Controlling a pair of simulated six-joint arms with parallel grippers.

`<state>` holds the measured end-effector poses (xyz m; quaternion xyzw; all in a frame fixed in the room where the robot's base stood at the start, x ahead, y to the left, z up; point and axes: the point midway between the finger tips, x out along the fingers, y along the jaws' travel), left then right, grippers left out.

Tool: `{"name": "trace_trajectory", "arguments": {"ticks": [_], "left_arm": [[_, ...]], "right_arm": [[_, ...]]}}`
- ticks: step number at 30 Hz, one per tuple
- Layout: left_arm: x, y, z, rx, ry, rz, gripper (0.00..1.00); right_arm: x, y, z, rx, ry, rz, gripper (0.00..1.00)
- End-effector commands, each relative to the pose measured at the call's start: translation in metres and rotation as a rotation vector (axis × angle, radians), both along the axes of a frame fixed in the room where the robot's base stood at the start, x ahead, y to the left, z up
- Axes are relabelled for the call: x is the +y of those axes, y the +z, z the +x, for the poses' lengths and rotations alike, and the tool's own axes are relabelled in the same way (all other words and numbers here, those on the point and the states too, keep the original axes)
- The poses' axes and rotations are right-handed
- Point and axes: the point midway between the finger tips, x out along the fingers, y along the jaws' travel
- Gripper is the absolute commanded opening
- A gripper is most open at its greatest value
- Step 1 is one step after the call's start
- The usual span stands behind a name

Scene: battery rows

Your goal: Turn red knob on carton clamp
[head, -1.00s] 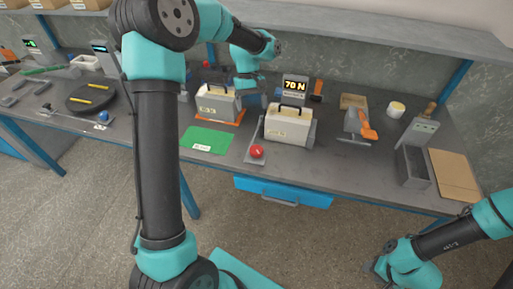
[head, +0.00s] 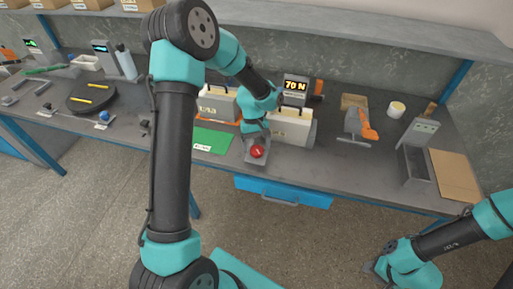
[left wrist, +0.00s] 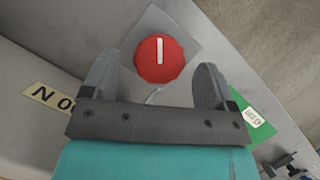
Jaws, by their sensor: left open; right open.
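The red knob (head: 257,152) sits at the front end of the carton clamp (head: 252,162), near the table's front edge. A cream carton with a black handle (head: 292,128) stands at the clamp, partly hidden by my left arm. In the left wrist view the red knob (left wrist: 159,58) has a white line pointing up and lies just beyond and between my open fingers. My left gripper (left wrist: 155,85) is open and empty, with a finger on either side below the knob; it also shows at the knob in the head view (head: 254,143). My right gripper (head: 378,268) is open at lower right, away from the table.
A display reading 70 N (head: 295,86) stands behind the carton. A green mat (head: 210,141) and a second carton (head: 217,104) are to the left. An orange-handled tool (head: 366,130) and a grey bin (head: 414,165) are to the right.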

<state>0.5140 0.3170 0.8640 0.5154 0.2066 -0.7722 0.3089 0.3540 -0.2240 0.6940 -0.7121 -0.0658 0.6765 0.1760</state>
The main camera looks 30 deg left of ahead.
Motion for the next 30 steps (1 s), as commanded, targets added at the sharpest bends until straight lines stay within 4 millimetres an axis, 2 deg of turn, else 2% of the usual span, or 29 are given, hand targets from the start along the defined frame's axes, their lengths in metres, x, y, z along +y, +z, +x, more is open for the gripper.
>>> {"name": "trace_trajectory", "arguments": {"ticks": [6, 14, 30], "left_arm": [[-0.0039, -0.0141, -0.0045, 0.000, 0.000, 0.000, 0.80], [-0.0041, -0.0147, -0.0045, -0.001, 0.000, 0.000, 0.80], [-0.0040, -0.0144, -0.0044, -0.001, -0.001, 0.000, 0.31]], "right_arm": [[0.0000, 0.0000, 0.0000, 0.000, 0.000, 0.000, 0.43], [0.0000, 0.0000, 0.0000, 0.000, 0.000, 0.000, 0.43], [0.0000, 0.0000, 0.0000, 0.000, 0.000, 0.000, 0.43]]}}
